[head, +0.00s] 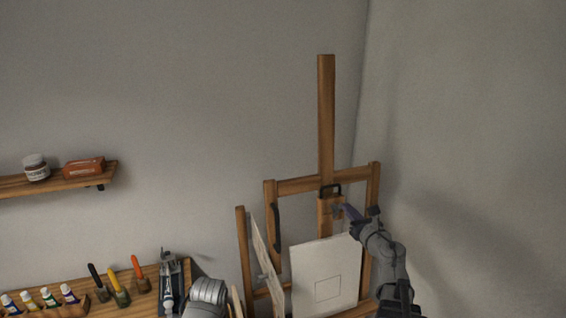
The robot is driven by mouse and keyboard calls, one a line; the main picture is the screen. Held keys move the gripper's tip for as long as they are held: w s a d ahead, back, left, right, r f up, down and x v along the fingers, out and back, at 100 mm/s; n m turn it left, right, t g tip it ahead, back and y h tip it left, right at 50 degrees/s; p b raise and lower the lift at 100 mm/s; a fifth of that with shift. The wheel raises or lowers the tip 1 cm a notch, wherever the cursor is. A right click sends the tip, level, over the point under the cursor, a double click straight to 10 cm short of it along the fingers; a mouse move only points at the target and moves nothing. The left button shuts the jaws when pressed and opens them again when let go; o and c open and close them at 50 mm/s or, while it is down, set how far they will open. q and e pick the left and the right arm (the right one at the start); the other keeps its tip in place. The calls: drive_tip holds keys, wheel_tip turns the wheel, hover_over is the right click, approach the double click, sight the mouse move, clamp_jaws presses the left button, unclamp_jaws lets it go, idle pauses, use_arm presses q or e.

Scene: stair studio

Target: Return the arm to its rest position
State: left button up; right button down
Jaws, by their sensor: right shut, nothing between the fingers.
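My right arm rises from the bottom at the right of the easel. Its gripper (349,211) is shut and empty, with its tip pointing left beside the easel's small wooden block, just above the top right corner of the white canvas (322,285). I cannot tell whether the tip touches the block. The wooden easel (326,115) stands upright near the corner, with a black handle on the block.
A wooden surface (135,307) at the bottom left bears paint tubes (50,298) and several handled tools (118,287). A wall shelf (100,177) holds a jar (36,167) and an orange-brown item (84,168). Panels (262,258) lean left of the canvas. The right wall is bare.

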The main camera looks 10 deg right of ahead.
drive_tip(key=f+m+h+b, duration=0.2)
drive_tip(key=m, duration=0.2)
drive_tip(key=w+a+f+m+h+b, duration=0.1)
drive_tip(key=f+m+h+b, duration=0.1)
drive_tip(key=m, duration=0.3)
drive_tip(key=w+a+f+m+h+b, duration=0.1)
drive_tip(key=f+m+h+b, duration=0.1)
drive_tip(key=m, duration=0.3)
drive_tip(key=shift+a+b, duration=0.25)
drive_tip(key=shift+b, duration=0.4)
drive_tip(key=s+a+f+m+g+y+b, duration=0.1)
drive_tip(key=s+a+f+m+g+b, duration=0.35)
drive_tip(key=f, duration=0.45)
drive_tip(key=s+a+f+m+g+b, duration=0.2)
drive_tip(key=s+a+f+m+g, duration=0.3)
drive_tip(key=a+f, duration=0.4)
drive_tip(key=s+a+f+m+g+y+b, duration=0.1)
drive_tip(key=s+a+f+m+g+b, duration=0.3)
drive_tip(key=f+m, duration=0.45)
drive_tip(key=s+a+f+g+y+b, duration=0.2)
drive_tip(key=s+a+f+g, duration=0.1)
drive_tip(key=s+a+f, duration=0.5)
drive_tip(key=s+a, duration=0.2)
drive_tip(key=a, duration=0.1)
drive_tip(key=shift+s+g+y+b, duration=0.3)
drive_tip(key=shift+s+g+b, duration=0.05)
drive_tip(key=shift+s+b, duration=0.05)
